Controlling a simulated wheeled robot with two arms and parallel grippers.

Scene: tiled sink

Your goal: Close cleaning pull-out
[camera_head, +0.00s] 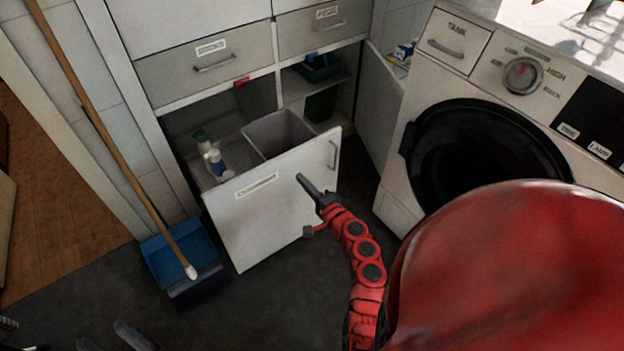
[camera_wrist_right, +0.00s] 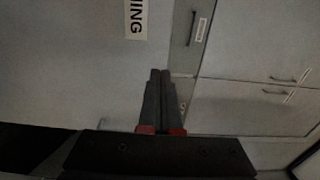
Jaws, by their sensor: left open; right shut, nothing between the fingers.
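The cleaning pull-out is drawn out of the low cabinet, its white front panel (camera_head: 270,212) standing well forward of the frame. It has a label and a metal handle (camera_head: 333,155) at its upper right. A grey bin (camera_head: 277,135) and several bottles (camera_head: 215,163) stand inside. My right gripper (camera_head: 301,179) is shut and empty, in front of the panel left of the handle; contact is unclear. In the right wrist view its shut fingers (camera_wrist_right: 160,75) point at the pale panel near the label (camera_wrist_right: 136,18). My left gripper (camera_head: 110,340) is open and empty at the bottom left, partly cut off.
An open cabinet door (camera_head: 378,110) stands right of the pull-out, beside a washing machine (camera_head: 490,130). A broom (camera_head: 100,115) leans at the left with a blue dustpan (camera_head: 180,255). Dark floor (camera_head: 250,300) is clear in front of the panel.

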